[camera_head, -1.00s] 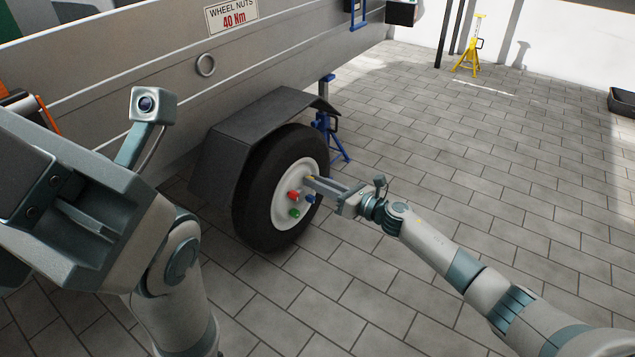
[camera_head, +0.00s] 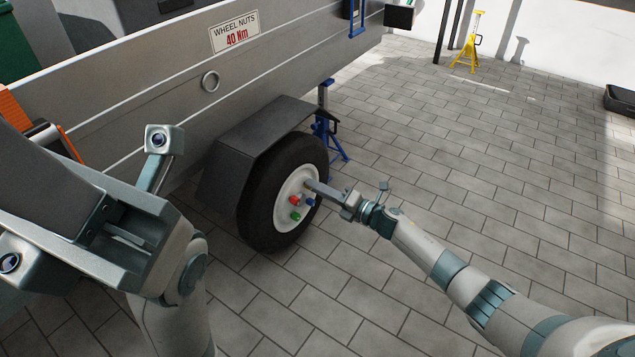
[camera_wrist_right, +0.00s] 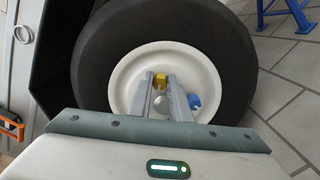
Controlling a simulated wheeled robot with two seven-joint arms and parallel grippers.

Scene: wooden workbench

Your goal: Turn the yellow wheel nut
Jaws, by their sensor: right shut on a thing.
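The yellow wheel nut (camera_wrist_right: 160,80) sits between my right fingertips in the right wrist view, at the upper part of the white wheel hub (camera_wrist_right: 125,75). In the head view my right gripper (camera_head: 310,184) reaches the hub from the right and covers that nut. It is shut on the yellow nut. A red nut (camera_head: 294,200), a green nut (camera_head: 295,216) and a blue nut (camera_head: 310,202) show on the hub; the blue one also shows in the right wrist view (camera_wrist_right: 194,101). My left gripper (camera_head: 110,235) is large in the left foreground; its fingertips are not clear.
The black tyre (camera_head: 255,215) is under a dark mudguard (camera_head: 250,140) on the grey trailer (camera_head: 140,85). A sign (camera_head: 235,34) reads "WHEEL NUTS 40 Nm". A blue stand (camera_head: 325,125) is behind the wheel. A yellow stand (camera_head: 468,45) is far off.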

